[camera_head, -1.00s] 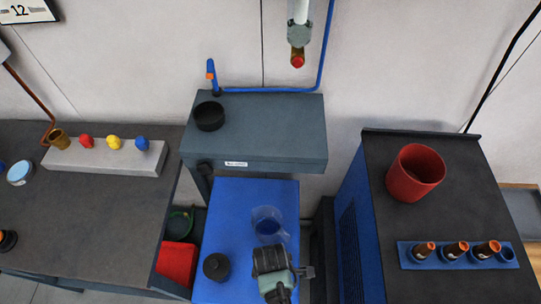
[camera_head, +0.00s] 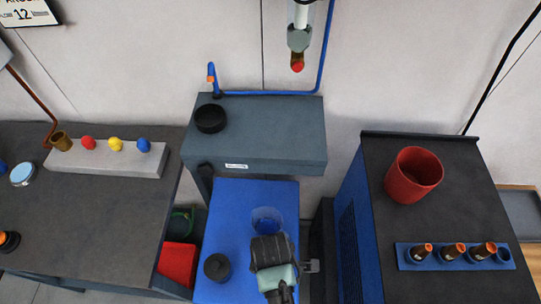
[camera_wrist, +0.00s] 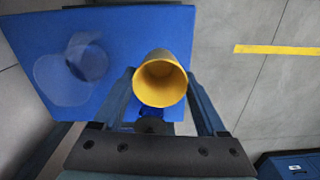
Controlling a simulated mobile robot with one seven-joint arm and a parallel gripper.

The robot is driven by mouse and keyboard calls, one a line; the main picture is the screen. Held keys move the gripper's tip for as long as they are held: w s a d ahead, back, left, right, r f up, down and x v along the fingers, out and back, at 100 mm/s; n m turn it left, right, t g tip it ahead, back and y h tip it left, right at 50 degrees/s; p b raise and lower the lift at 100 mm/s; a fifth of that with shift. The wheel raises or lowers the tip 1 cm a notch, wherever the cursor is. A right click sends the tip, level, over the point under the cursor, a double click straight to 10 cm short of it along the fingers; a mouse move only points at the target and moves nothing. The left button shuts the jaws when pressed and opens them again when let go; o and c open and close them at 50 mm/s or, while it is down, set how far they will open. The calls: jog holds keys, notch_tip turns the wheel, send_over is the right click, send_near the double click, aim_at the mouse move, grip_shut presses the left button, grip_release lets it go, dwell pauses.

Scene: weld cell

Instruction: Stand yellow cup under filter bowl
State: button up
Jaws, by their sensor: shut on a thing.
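The yellow cup (camera_wrist: 162,80) is between the two fingers of my gripper (camera_wrist: 162,92) in the wrist view, with its open mouth toward the camera. My gripper is shut on it, above the near part of the blue top. In the head view my gripper (camera_head: 270,250) hides the cup. What looks like the filter bowl (camera_head: 298,56) is a small amber piece with a red tip, hanging from a pale pipe fitting against the wall, above the grey bench. It is well apart from my gripper and out of the wrist view.
A clear vessel (camera_head: 266,219) stands on the blue top (camera_head: 232,205), close beyond my gripper; a black knob (camera_head: 217,267) is left of it. The grey bench (camera_head: 262,148) holds a black dish (camera_head: 210,118) at left; its right part is clear. A red pot (camera_head: 414,176) stands at right.

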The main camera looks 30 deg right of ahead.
jog(key=shift+r, duration=1.3)
jog(key=w+a+r+m, duration=0.8)
jog(key=a+m, duration=0.1)
jog(key=m, duration=0.1)
jog(key=shift+w+a, duration=0.25)
jog(key=shift+w, duration=0.15)
jog(key=shift+d, duration=0.15)
